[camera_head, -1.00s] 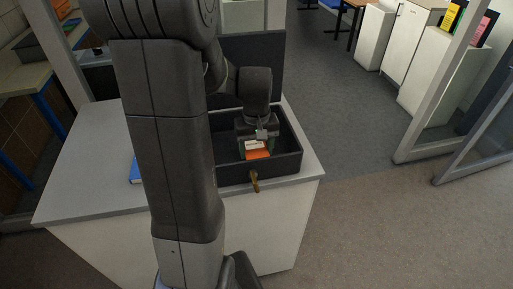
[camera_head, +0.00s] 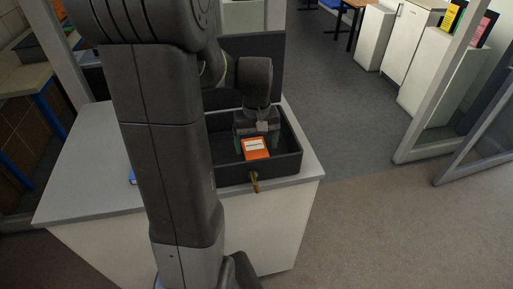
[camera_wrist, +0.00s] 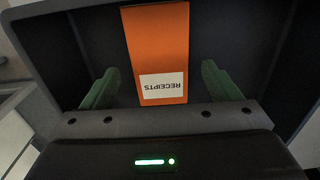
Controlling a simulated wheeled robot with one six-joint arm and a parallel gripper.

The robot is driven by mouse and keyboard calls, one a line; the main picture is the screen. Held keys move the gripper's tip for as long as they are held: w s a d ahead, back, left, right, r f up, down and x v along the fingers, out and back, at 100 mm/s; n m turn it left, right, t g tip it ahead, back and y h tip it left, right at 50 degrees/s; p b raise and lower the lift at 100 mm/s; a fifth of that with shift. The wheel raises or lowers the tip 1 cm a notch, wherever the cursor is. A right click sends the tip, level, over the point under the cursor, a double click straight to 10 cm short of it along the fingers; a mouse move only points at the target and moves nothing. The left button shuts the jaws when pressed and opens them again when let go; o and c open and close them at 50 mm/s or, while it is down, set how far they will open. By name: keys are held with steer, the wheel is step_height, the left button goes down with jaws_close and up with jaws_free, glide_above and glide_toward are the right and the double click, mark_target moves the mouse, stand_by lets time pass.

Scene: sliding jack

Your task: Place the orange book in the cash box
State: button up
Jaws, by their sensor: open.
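The orange book (camera_head: 256,148) with a white label lies inside the dark cash box (camera_head: 232,177). In the wrist view the orange book (camera_wrist: 157,40) shows its label reading RECEIPTS, and the dark box wall (camera_wrist: 50,50) surrounds it. The box lid (camera_head: 270,70) stands open at the back. My gripper (camera_head: 258,140) is down in the box just behind the book. Its green fingers (camera_wrist: 158,88) are spread wide, one on each side of the book, with gaps between them and it. The book is not gripped.
The box stands on a light grey counter (camera_head: 85,180), with a brass key-like piece (camera_head: 255,182) at its front. A blue item (camera_head: 132,177) lies on the counter, partly hidden by my arm. A glass door stands at the right.

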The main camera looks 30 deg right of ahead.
mark_target(256, 152)
step_height(256, 152, up, 10)
steer(key=shift+f, duration=0.2)
stand_by(1.1)
